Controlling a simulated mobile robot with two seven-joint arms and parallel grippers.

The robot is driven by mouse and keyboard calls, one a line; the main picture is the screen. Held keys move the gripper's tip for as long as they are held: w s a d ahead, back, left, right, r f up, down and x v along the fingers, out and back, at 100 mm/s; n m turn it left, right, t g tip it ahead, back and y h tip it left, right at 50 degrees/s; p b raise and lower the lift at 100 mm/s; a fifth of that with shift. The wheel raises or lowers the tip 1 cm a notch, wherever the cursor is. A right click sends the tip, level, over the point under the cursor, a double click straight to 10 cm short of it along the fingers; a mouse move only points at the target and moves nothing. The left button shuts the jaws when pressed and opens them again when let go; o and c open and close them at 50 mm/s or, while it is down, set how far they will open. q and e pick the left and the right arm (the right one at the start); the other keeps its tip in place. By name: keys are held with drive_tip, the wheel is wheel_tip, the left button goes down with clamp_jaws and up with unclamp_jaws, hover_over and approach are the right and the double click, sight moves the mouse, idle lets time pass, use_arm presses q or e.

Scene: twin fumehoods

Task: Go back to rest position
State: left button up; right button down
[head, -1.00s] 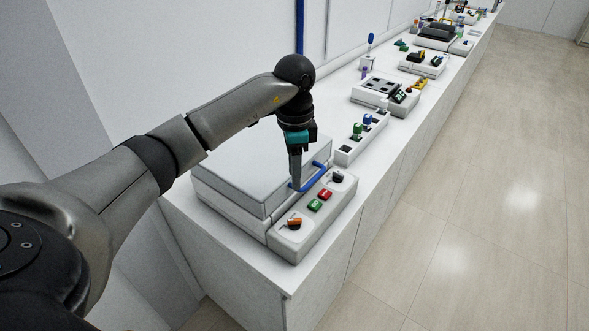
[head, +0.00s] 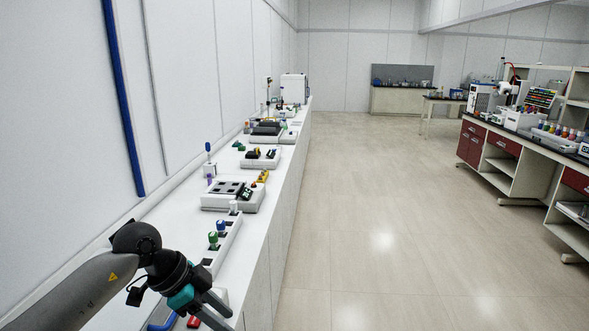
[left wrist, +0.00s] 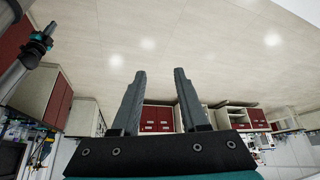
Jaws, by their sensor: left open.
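My left gripper (head: 222,308) is at the bottom left of the head view, by the near end of the white bench (head: 170,225). In the left wrist view, its two fingers (left wrist: 160,74) are apart with nothing between them. The wrist camera looks across the floor towards red-fronted cabinets. A dark, teal-banded gripper (left wrist: 46,34) at the left edge of the left wrist view appears to be my right one; its jaws are too small to read. It does not show in the head view.
Below my left gripper, a blue handle (head: 163,326) and red button (head: 193,322) of a device show. Beyond stand a rack with green and blue caps (head: 222,240) and a device with dark wells (head: 230,194). The floor (head: 370,220) is clear; lab benches (head: 510,150) stand right.

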use_arm(q)
drive_tip(key=s+d+r+m+t+h, duration=0.1)
drive_tip(key=d+r+m+h, duration=0.3)
drive_tip(key=d, duration=0.6)
drive_tip(key=d+r+n+t+h, duration=0.35)
drive_tip(key=r+t+h, duration=0.35)
drive_tip(key=r, duration=0.3)
drive_tip(key=w+a+n+t+y, duration=0.2)
drive_tip(key=a+n+t+y, duration=0.8)
drive_tip(key=n+y, duration=0.2)
drive_tip(key=s+a+f+n+g+y, duration=0.4)
drive_tip(key=a+f+y, duration=0.2)
drive_tip(key=f, duration=0.4)
drive_tip(key=s+f+m+g+h, duration=0.1)
drive_tip(key=s+f+g, duration=0.6)
drive_tip(key=s, duration=0.4)
drive_tip(key=s+f+m+g, duration=0.2)
drive_tip(key=s+f+g, duration=0.3)
drive_tip(key=s+f, duration=0.45)
drive_tip(key=s+f+g+b, duration=0.3)
drive_tip(key=f+b, duration=0.6)
drive_tip(key=f, duration=2.3)
drive_tip(key=s+a+f+b, duration=0.2)
drive_tip(key=s+f+b, duration=0.5)
drive_tip(key=s+f, duration=0.9)
wheel_tip(320, 180, down, 3)
drive_tip(key=shift+f+b, duration=0.1)
drive_tip(key=shift+b, duration=0.2)
